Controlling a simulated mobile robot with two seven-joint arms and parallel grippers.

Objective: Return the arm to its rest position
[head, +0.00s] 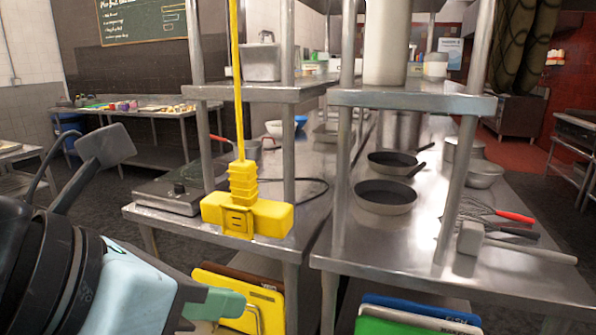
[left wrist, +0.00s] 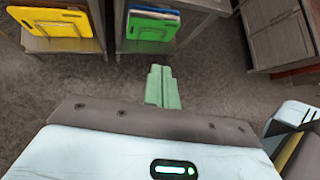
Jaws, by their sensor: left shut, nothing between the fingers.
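My left gripper (head: 215,304) is at the lower left of the head view, low in front of the steel tables. Its pale green fingers are together and hold nothing. In the left wrist view the same fingers (left wrist: 160,87) are side by side, with bare grey floor behind them and nothing touching them. My right gripper does not show clearly in either view.
Two steel tables stand ahead; the right one (head: 480,272) carries pans (head: 385,196) and utensils. A yellow power box (head: 245,215) hangs on a cord close ahead. Yellow boards (left wrist: 57,21) and blue and green boards (left wrist: 152,24) stand below the tables. Open floor (left wrist: 100,77) lies under the gripper.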

